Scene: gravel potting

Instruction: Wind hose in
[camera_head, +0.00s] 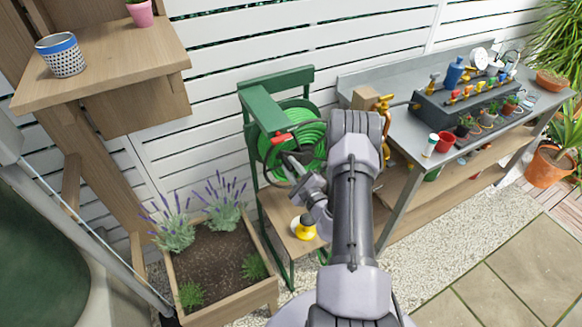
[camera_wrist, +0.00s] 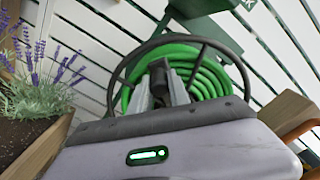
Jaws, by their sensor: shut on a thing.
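The hose reel stands against the white fence in a green metal frame (camera_head: 262,108). Green hose (camera_head: 311,133) is coiled on it; the coil also fills the middle of the wrist view (camera_wrist: 212,82), behind a dark round rim. My gripper (camera_head: 291,165) is at the front of the reel. In the wrist view its fingers (camera_wrist: 163,88) are closed around a dark crank handle (camera_wrist: 158,68). A red-tipped lever (camera_head: 282,138) sits just above. A yellow and white piece (camera_head: 303,228) is on the wooden shelf below the reel. My arm hides part of the reel's right side.
A planter box (camera_head: 215,262) with lavender stands to the left of the reel. A grey bench (camera_head: 405,130) with pots, bottles and a tap rack is to the right. A wooden shelf (camera_head: 110,68) holds pots at upper left. Gravel and paving are clear at lower right.

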